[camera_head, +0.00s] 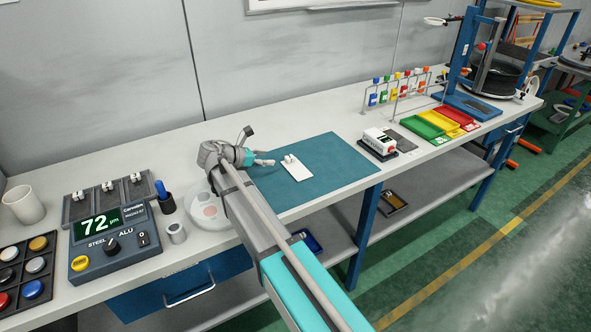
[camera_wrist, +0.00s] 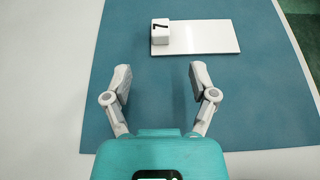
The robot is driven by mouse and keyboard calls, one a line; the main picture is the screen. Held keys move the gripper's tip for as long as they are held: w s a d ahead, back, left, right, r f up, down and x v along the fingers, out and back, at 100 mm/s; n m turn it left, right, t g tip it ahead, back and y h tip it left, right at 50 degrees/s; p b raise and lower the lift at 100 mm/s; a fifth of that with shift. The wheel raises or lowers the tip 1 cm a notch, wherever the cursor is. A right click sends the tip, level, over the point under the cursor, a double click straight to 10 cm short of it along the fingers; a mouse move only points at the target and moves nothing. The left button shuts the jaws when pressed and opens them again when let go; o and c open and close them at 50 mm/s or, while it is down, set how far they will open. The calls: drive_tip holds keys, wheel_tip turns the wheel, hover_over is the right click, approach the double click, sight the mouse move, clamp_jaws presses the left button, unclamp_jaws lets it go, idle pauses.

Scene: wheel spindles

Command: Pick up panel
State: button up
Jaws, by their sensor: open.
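The panel (camera_head: 298,172) is a flat white rectangular plate lying on the teal mat (camera_head: 340,155) on the workbench. A small white block (camera_wrist: 160,32) marked with a dark 7 sits at the panel's left end. The panel also shows at the top of the wrist view (camera_wrist: 210,38). My gripper (camera_head: 268,157) is above the left part of the mat, to the left of the panel. In the wrist view, its two fingers (camera_wrist: 157,82) are spread apart with only mat between them. The panel is beyond the fingertips, apart from them.
A white boxed device (camera_head: 379,141) stands right of the mat, near green, red and yellow trays (camera_head: 445,120). Left are a gauge box reading 72 (camera_head: 108,238), a blue-topped holder (camera_head: 165,197) and a round pale dish (camera_head: 207,208). The mat around the panel is clear.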

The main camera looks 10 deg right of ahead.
sight(286, 158)
drive_tip(key=shift+b+x, duration=0.4)
drive_tip(key=shift+x, duration=1.3)
drive_tip(key=shift+d, duration=0.1)
drive_tip(key=shift+b+x, duration=1.1)
drive_tip(key=shift+x, duration=1.6)
drive_tip(key=shift+c, duration=0.2)
clamp_jaws()
